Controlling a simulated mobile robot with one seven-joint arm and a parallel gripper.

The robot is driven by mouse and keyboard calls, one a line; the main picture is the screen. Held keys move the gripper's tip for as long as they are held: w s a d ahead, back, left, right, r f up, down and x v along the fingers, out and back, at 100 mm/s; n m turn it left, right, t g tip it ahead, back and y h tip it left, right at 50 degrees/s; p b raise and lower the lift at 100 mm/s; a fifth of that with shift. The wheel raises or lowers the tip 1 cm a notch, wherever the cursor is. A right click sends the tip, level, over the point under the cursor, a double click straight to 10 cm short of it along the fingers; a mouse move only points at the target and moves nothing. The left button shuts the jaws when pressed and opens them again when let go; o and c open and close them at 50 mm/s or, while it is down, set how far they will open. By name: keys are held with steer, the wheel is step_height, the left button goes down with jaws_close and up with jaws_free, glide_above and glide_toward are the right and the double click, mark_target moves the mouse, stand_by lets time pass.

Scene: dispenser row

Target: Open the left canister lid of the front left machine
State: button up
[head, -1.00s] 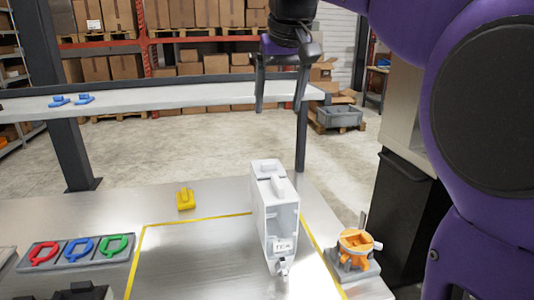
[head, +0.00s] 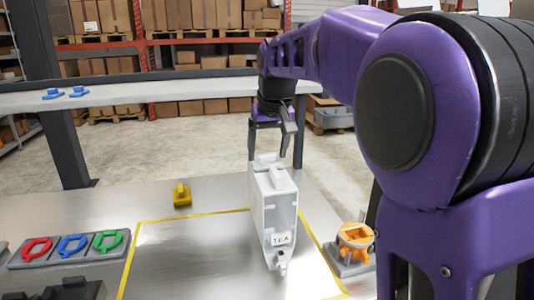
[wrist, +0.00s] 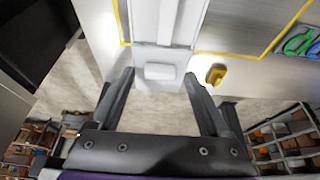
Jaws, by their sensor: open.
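My gripper (head: 268,154) is open and empty, just above and behind that far end. In the wrist view, the tab (wrist: 160,72) shows between the fingertips of my gripper (wrist: 159,76); I cannot tell whether they touch it. Only this one unit shows, so I cannot tell which machine or side it belongs to.
Yellow tape (head: 190,217) outlines an area around the unit. A yellow piece (head: 181,195) stands left of it. A tray (head: 88,252) holds red, blue and green rings. An orange fixture (head: 355,236) stands at right. A shelf (head: 180,93) runs behind.

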steer(key=shift+w+f, duration=0.1)
steer(key=shift+f, duration=0.1)
jaws_close()
stand_by(0.3)
stand_by(1.1)
